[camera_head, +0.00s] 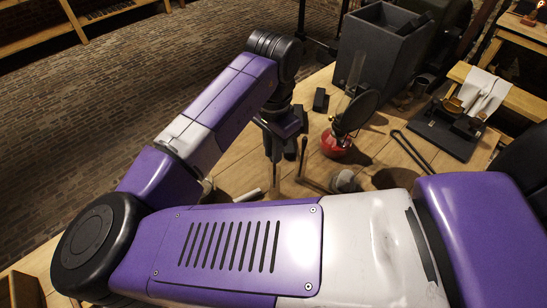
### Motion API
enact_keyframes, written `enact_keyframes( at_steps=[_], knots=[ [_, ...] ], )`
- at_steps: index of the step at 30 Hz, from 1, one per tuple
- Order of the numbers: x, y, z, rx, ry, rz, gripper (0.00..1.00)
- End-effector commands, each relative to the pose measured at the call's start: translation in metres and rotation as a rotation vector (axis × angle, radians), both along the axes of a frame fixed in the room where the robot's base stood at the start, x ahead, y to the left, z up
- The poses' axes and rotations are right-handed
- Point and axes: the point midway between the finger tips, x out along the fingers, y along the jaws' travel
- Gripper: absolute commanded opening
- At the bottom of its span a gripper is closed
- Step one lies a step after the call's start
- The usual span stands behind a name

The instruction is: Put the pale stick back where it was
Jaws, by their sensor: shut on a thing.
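My gripper (274,154) points down over the wooden table, just past my purple forearm. My own arm hides much of the near table, so any holder for the stick is not clear from here.
A white cylinder (249,195) lies left of the stick. To the right are a thin upright rod (303,157), a red bowl (334,145) with a dark disc above it, and black tongs (411,151). A grey box (378,55) stands behind.

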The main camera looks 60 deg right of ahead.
Motion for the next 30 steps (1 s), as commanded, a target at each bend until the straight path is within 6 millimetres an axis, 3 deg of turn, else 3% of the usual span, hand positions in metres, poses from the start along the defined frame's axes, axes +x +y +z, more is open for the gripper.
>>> enact_keyframes(
  at_steps=[8,19,20,23,30],
  knots=[
    [-0.001,0.0,-0.033,0.001,0.002,0.0,0.0],
    [0.0,0.0,-0.039,0.0,0.0,0.0,0.0],
    [0.0,0.0,-0.039,0.0,0.0,0.0,0.14],
    [0.0,0.0,-0.038,0.0,0.0,0.0,0.34],
    [0.0,0.0,-0.038,0.0,0.0,0.0,0.34]
  ],
)
